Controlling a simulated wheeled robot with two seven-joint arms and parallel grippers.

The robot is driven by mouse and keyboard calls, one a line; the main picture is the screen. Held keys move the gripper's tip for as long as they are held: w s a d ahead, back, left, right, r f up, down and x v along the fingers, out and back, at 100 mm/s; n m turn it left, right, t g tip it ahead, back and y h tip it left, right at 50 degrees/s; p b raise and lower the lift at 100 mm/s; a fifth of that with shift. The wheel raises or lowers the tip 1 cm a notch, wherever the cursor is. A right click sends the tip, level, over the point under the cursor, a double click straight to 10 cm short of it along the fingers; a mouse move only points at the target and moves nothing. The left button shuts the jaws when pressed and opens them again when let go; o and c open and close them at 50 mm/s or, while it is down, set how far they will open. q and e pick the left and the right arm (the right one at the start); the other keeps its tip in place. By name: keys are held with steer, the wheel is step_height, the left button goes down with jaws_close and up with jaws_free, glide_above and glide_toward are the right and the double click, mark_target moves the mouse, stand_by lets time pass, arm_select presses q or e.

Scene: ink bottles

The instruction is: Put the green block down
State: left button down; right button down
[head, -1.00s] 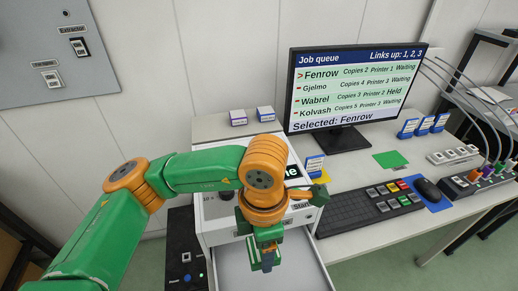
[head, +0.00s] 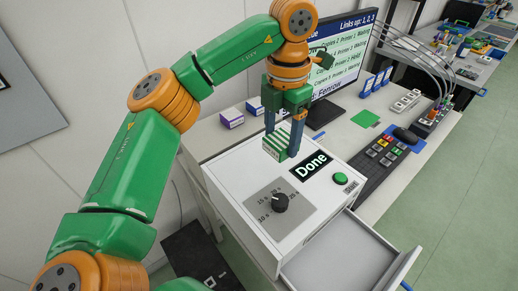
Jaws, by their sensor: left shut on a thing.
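My left gripper (head: 283,128) points down and is shut on a green block (head: 276,144) with white stripes. Its fingers hide part of the block. The block is over the back of the white machine's top (head: 232,172), behind the knob and left of the "Done" display. I cannot tell whether it touches the surface. My right gripper is out of view.
The machine has a black knob (head: 280,203), a "Done" display (head: 310,165) and a green button (head: 340,179). Its empty drawer (head: 340,255) is open at the front. A monitor (head: 345,60) stands behind. A green square (head: 365,118) lies on the desk beside a keyboard (head: 383,150).

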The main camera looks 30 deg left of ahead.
arm_select(q)
steer(key=p, duration=0.1)
glide_toward(254, 161)
steer(key=shift+s+d+f, duration=0.25)
steer(key=shift+d+f, duration=0.05)
steer(key=shift+d, duration=0.35)
steer(key=f, duration=0.1)
steer(key=a+f+p, duration=0.1)
steer(key=f, duration=0.1)
steer(key=f+p, duration=0.1)
steer(key=f, duration=0.1)
steer(key=shift+w+a+f, duration=0.15)
steer(key=shift+w+a, duration=0.05)
steer(key=shift+w, duration=0.1)
steer(key=shift+f, duration=0.1)
jaws_free()
step_height(254, 161, up, 12)
steer(key=shift+r+b, duration=0.2)
steer(key=shift+b, duration=0.3)
